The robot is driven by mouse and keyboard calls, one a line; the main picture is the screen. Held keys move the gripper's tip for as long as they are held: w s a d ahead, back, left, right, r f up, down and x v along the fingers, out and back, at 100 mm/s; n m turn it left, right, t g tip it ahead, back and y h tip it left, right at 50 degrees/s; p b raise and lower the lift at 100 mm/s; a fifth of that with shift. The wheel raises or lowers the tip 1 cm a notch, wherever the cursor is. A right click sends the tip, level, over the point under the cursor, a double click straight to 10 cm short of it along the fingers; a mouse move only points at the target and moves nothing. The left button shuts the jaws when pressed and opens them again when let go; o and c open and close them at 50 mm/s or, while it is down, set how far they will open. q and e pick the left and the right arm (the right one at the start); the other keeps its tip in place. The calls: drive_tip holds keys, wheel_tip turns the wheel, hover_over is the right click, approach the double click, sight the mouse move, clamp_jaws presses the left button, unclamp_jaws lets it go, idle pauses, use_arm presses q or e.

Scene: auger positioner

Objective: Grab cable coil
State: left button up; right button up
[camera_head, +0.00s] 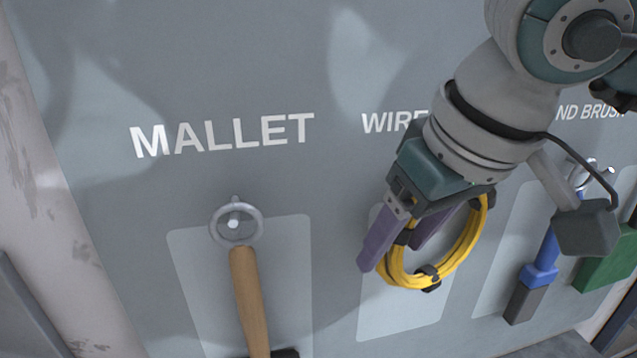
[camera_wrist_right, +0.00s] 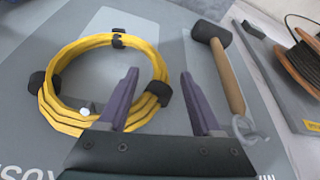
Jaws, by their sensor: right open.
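The cable coil (camera_head: 463,247) is a yellow ring with black straps. It hangs on the grey tool board under the partly covered "WIRE" label. It also shows in the right wrist view (camera_wrist_right: 86,43), with a pale peg inside the ring. My right gripper (camera_head: 392,256) is open, its two purple fingers in front of the coil in the head view. In the right wrist view the fingers (camera_wrist_right: 160,74) straddle one side of the ring near a black strap. I cannot tell whether they touch it. My left gripper is out of view.
A wooden-handled mallet (camera_head: 250,300) hangs by a ring left of the coil; its head shows in the wrist view (camera_wrist_right: 211,31). A blue-handled tool (camera_head: 540,272) and a green brush (camera_head: 606,262) hang to the right. A brown cable spool (camera_wrist_right: 303,62) stands off the board.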

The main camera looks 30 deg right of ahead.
drive_tip(key=shift+w+f, duration=0.1)
drive_tip(key=shift+f, duration=0.4)
clamp_jaws()
drive_tip(key=shift+r, duration=0.1)
idle(1.0)
